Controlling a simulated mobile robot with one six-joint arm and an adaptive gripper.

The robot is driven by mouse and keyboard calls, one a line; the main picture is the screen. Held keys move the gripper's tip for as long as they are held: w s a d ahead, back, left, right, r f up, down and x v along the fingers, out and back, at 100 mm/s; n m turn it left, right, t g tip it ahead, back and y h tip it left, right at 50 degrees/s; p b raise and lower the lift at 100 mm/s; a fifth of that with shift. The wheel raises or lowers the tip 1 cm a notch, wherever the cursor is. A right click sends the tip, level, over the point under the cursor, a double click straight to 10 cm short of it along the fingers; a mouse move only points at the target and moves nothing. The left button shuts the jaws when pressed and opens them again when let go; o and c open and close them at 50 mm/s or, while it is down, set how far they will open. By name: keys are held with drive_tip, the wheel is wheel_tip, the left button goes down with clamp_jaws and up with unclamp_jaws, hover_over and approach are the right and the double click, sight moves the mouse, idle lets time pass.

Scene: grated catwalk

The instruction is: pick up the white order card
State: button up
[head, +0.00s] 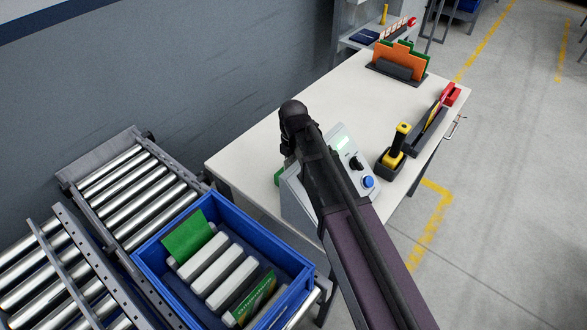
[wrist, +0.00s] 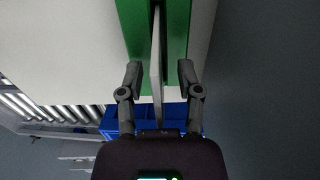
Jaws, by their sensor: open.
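The white order card (wrist: 156,50) shows nearly edge-on in the wrist view as a thin pale upright strip. It stands between the two green sides of a green holder (wrist: 176,35). My gripper (wrist: 159,70) is open, with one finger on each side of the card and gaps between the fingers and the card. In the head view my arm hides the card and my gripper; only a small green edge (head: 278,177), perhaps of the holder, shows beside the arm.
A grey control box (head: 347,152) with a blue knob stands by my arm on the white table (head: 250,140). A yellow-black handheld device (head: 400,140) and an orange-green rack (head: 396,62) stand farther off.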

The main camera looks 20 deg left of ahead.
idle(0.6)
clamp_jaws()
